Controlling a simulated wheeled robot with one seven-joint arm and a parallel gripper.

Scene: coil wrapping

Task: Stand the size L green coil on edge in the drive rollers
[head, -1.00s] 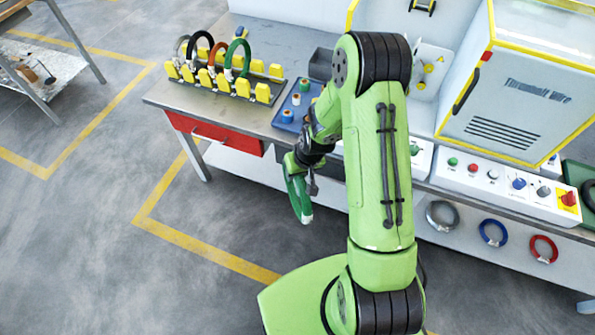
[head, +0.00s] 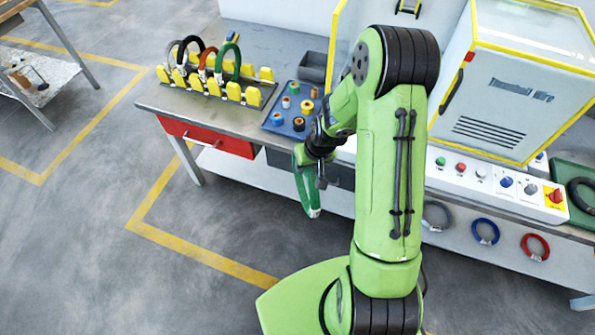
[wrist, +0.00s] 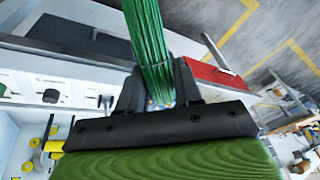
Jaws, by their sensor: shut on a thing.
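A green coil (head: 308,190) hangs from my gripper (head: 318,158) in the head view, in front of the workbench's front edge and above the floor. The wrist view shows the green coil (wrist: 147,35) pinched between the two dark fingers of my gripper (wrist: 158,92), which is shut on it. Another green coil (head: 229,62) stands in the yellow-block rack on the bench. The drive rollers are not clearly visible; my arm hides part of the machine in the head view.
The rack (head: 250,95) also holds a grey, a black and an orange-brown coil. A blue tray (head: 278,121) with small spools lies beside it. A control panel (head: 490,180) and a white cabinet (head: 510,90) stand right.

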